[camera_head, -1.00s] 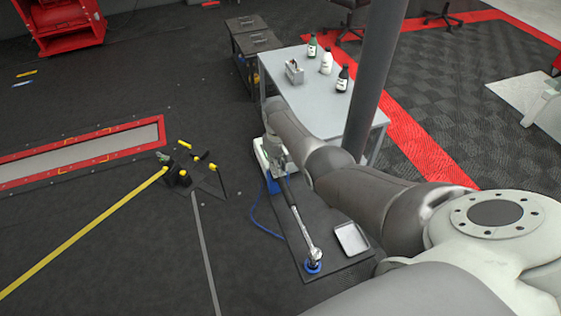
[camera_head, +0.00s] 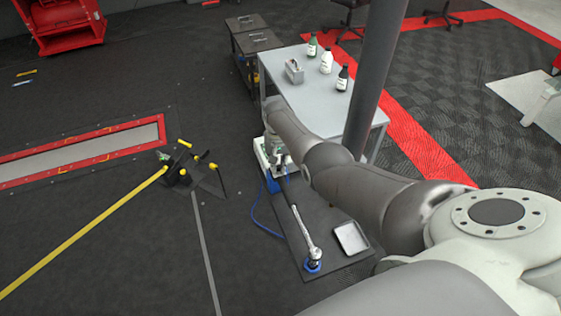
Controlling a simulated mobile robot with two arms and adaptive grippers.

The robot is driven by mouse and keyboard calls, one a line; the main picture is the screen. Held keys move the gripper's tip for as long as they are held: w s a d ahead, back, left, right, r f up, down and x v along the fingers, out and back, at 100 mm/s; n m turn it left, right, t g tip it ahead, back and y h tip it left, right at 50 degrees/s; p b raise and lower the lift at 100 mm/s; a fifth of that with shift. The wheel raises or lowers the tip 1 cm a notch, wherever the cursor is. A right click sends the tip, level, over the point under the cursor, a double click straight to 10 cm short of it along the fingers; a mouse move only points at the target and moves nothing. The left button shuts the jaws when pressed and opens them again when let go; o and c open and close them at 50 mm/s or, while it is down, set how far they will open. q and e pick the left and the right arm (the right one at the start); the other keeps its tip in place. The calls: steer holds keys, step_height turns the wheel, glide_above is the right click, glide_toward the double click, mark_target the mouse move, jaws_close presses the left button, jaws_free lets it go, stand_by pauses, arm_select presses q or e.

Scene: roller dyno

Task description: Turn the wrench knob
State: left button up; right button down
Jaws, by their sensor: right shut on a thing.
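The wrench (camera_head: 305,230) lies along a dark board on the floor. Its silver head is at the near end, over a round blue fitting (camera_head: 312,266), and its dark handle runs away toward my right gripper. My right gripper (camera_head: 281,167) is at the far end of the handle and is shut on it. The fingertips are small and partly hidden by my own arm, and the knob itself cannot be made out clearly. My left gripper is out of view.
The dark board (camera_head: 335,268) carries a silver tray (camera_head: 350,239) right of the wrench. A white-and-blue unit (camera_head: 262,155) stands by the gripper, with a blue cable (camera_head: 257,222) on the floor. A grey table (camera_head: 310,85) with bottles stands behind.

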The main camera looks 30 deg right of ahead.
mark_target(278, 166)
stand_by(0.4)
steer(key=c, duration=1.4)
jaws_free()
steer(key=shift+r, duration=0.1)
step_height(278, 166, up, 12)
steer(key=shift+f, duration=0.1)
